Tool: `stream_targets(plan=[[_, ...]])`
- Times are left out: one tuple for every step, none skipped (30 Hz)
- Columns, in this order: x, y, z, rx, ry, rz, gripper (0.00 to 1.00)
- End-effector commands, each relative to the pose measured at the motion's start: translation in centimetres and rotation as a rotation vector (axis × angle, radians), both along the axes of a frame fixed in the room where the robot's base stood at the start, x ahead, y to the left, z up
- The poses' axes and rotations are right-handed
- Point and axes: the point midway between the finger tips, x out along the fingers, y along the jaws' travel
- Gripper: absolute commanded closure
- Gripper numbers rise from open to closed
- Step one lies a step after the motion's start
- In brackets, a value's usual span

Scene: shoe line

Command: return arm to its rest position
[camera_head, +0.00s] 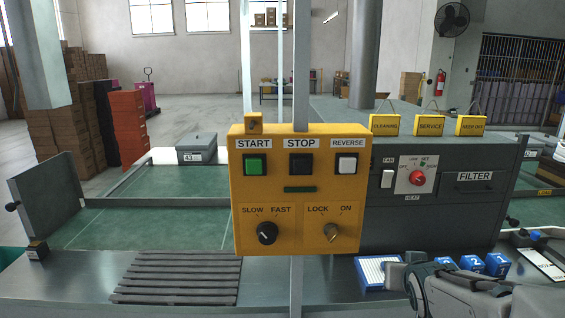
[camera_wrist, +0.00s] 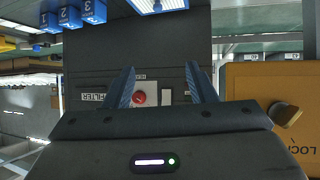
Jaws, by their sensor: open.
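My gripper (camera_wrist: 162,88) shows in the wrist view with its two dark fingers spread apart and nothing between them. Beyond the fingers is the grey machine panel with the red knob (camera_wrist: 139,98). In the head view my arm reaches in at the lower right, in front of the grey machine (camera_head: 440,215); the fingertips are hard to make out there. The yellow control box (camera_head: 296,195) stands left of my arm, with START, STOP and REVERSE buttons, a speed knob and a lock switch. Its edge also shows at the right of the wrist view.
Blue numbered blocks (camera_head: 472,263) and a blue-edged white item (camera_head: 370,272) sit on the metal counter (camera_head: 75,285) close to my arm. A slatted grey mat (camera_head: 180,277) lies left of them. Yellow signs (camera_head: 429,125) stand on the machine. The green belt (camera_head: 150,228) runs behind.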

Motion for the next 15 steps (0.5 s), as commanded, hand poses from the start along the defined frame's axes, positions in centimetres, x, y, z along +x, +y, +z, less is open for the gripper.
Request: stream_targets(plan=[[-1.1,1.1,1.0,0.012,0.059,0.008,0.49],[-1.9,1.7,0.9,0.020,0.101,0.010,0.49],[-3.0,2.5,0.9,0.030,0.157,0.016,0.49],[-3.8,3.1,0.9,0.039,0.199,0.022,0.49],[-4.7,3.8,0.9,0.047,0.242,0.028,0.49],[-5.9,4.6,1.0,0.058,0.298,0.039,0.49],[-6.8,5.3,1.1,0.067,0.341,0.047,0.49],[-7.8,5.9,1.1,0.075,0.384,0.057,0.49],[-9.1,6.7,1.3,0.086,0.436,0.070,0.49],[-10.1,7.3,1.4,0.094,0.475,0.081,0.49],[-11.0,7.8,1.5,0.100,0.511,0.092,0.49],[-12.1,8.5,1.6,0.110,0.557,0.105,0.49],[-12.9,8.9,1.7,0.115,0.589,0.116,0.49],[-13.7,9.3,1.8,0.120,0.617,0.126,0.49],[-14.5,9.7,1.9,0.128,0.650,0.135,0.49]])
